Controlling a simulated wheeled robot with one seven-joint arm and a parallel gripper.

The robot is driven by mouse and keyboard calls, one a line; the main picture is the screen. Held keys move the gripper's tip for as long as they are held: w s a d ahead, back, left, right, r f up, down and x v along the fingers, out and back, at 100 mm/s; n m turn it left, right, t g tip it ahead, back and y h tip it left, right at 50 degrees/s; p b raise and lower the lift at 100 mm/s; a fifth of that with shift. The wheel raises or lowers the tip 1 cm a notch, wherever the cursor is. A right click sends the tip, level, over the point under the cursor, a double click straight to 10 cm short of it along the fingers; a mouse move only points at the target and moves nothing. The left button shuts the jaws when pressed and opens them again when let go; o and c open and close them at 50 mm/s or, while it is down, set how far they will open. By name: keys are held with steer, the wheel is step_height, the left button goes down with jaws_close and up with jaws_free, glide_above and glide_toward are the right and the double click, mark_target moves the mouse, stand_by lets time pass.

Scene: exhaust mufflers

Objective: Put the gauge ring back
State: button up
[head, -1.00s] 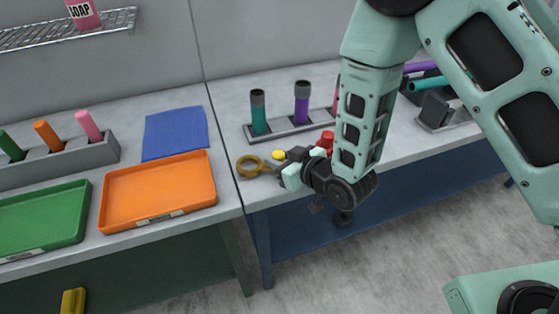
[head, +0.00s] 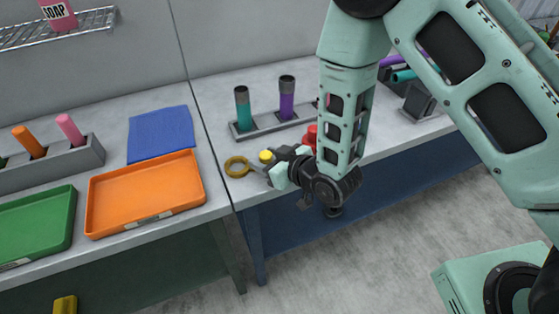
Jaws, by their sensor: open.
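The gauge ring (head: 235,167) is a brass-coloured ring lying near the front left corner of the right bench. A short handle runs from it toward my gripper (head: 266,171). My gripper is low over the bench's front edge, just right of the ring, with its jaws pointing left toward it. It is open. The fingers are small and partly hidden, so I cannot tell whether they are around the handle or touching it.
A yellow knob (head: 265,155) and red pieces (head: 311,133) are close to my gripper. Behind stands a grey rack (head: 263,127) with a teal tube (head: 242,112) and a purple tube (head: 287,100). An orange tray (head: 145,195) and blue cloth (head: 161,134) lie left.

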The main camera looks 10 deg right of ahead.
steer(key=b+v, duration=0.1)
steer(key=v, duration=0.5)
steer(key=s+d+r+g+h+p, duration=0.3)
steer(key=s+r+g+h+p, duration=0.1)
steer(key=s+r, duration=0.6)
steer(key=s+d+r+g+h+p, duration=0.4)
steer(key=s+r+g, duration=0.2)
steer(key=s+r, duration=0.5)
steer(key=shift+r+g, duration=0.3)
steer(key=shift+r, duration=0.6)
